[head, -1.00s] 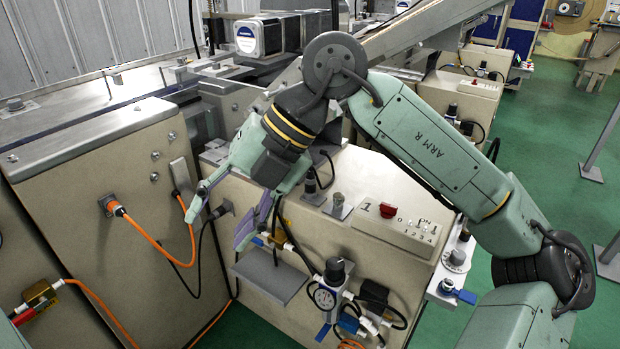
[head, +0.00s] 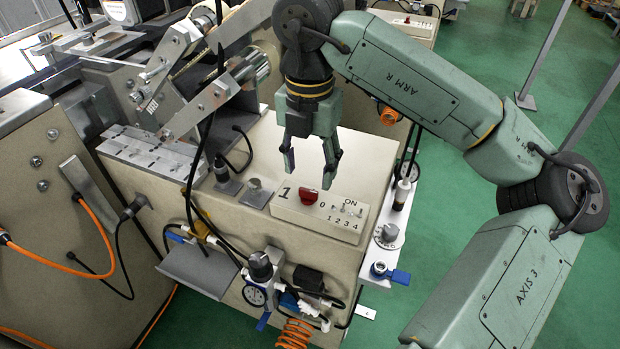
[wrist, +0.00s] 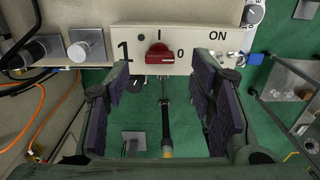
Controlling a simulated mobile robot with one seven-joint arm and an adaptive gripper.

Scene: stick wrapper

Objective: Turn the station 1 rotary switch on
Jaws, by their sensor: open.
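The station 1 rotary switch is a red knob (head: 309,196) on a pale panel box (head: 325,214) marked with a large "1", on top of the beige cabinet. In the wrist view the red knob (wrist: 158,58) sits between the marks "I" and "0", with "I" above it and "0" to its right. My gripper (head: 310,170) hangs above the panel, fingers pointing down, open and empty. In the wrist view the purple-padded fingers (wrist: 163,100) stand apart, with the knob in the gap beyond them. I see no contact with the knob.
Small toggles (head: 346,209) marked "ON" and 1 to 4 sit right of the knob. Metal knobs (head: 257,192) stand to its left. A gauge and regulator (head: 260,270), hoses and a grey shelf (head: 198,268) are on the cabinet front.

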